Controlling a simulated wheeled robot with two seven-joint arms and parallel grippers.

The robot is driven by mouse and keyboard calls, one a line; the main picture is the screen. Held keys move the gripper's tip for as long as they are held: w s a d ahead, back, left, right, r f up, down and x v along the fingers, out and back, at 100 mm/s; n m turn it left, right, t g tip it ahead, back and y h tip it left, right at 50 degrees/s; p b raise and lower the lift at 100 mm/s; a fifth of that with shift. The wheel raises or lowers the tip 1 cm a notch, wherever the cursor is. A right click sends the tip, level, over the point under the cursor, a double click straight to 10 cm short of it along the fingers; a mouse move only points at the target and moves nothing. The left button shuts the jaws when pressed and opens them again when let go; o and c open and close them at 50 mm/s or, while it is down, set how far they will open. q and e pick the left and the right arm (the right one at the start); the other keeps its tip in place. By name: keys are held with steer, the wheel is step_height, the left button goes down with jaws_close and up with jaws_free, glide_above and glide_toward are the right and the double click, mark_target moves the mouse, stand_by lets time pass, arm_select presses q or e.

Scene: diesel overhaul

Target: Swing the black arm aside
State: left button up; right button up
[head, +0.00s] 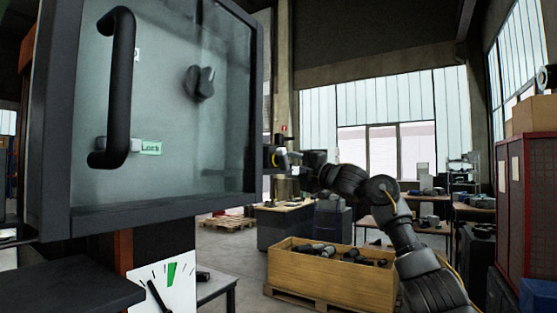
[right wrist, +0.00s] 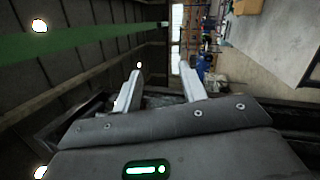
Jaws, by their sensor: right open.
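No separate black arm stands out clearly in these views. A framed glass door (head: 150,200) fills the left of the head view. It carries a long black handle (head: 118,85) and a small latch (head: 118,146) by a green "Lock" label. A dark knob-like part (head: 201,82) shows through the glass. My right gripper (head: 275,157) is at the door's right edge; whether it touches the frame cannot be told. In the right wrist view its two pale fingers (right wrist: 160,88) stand apart with nothing visible between them. My left gripper is out of view.
Below the door are a dark ledge (head: 75,290) and a white dial (head: 172,287) with a black needle and green mark. A wooden crate (head: 330,275) of dark parts stands on the floor. A red cabinet (head: 528,205) is at the right. Workbenches stand farther back.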

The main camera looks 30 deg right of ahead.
steer(key=s+r+n+y, duration=0.1)
steer(key=s+r+n, duration=0.4)
steer(key=s+r, duration=0.2)
steer(key=n+g, duration=0.4)
steer(key=n, duration=0.9)
glide_toward(282, 136)
steer(key=p+x, duration=0.5)
steer(key=x, duration=0.5)
steer(key=shift+p, duration=0.3)
steer(key=shift+w+a+f, duration=0.1)
steer(key=shift+w+a, duration=0.05)
steer(key=shift+w, duration=0.3)
jaws_close()
